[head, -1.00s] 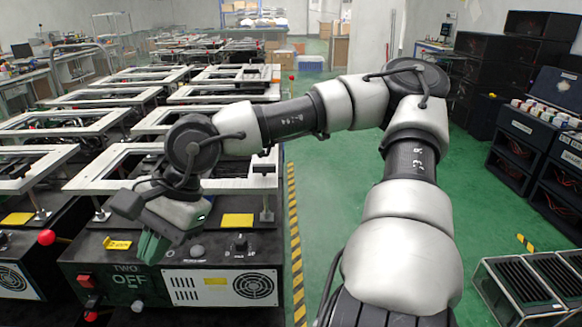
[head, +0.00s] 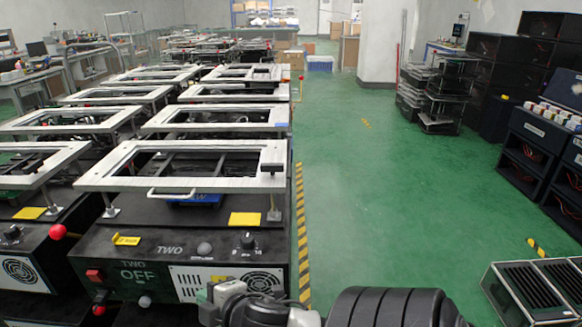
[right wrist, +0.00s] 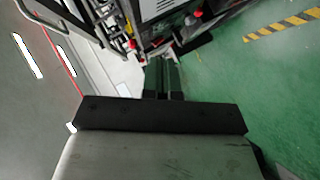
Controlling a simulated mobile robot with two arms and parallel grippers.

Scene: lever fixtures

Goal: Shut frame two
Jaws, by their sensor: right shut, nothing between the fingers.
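Frame two is a flat silver rectangular frame (head: 230,182) with a white handle (head: 172,193) on its front edge. It sits level, held above the black box labelled TWO (head: 205,240) by posts at its front corners, with a gap beneath it. A blue part shows under the front edge. My right gripper (head: 207,294) is low at the bottom of the head view, in front of the box and apart from the frame. In the right wrist view its dark green fingers (right wrist: 162,75) are together and empty. My left gripper is not in view.
Similar framed units stand behind and left of frame two; a red ball knob (head: 57,231) is at the left. A yellow-black floor stripe (head: 301,235) runs along the right side.

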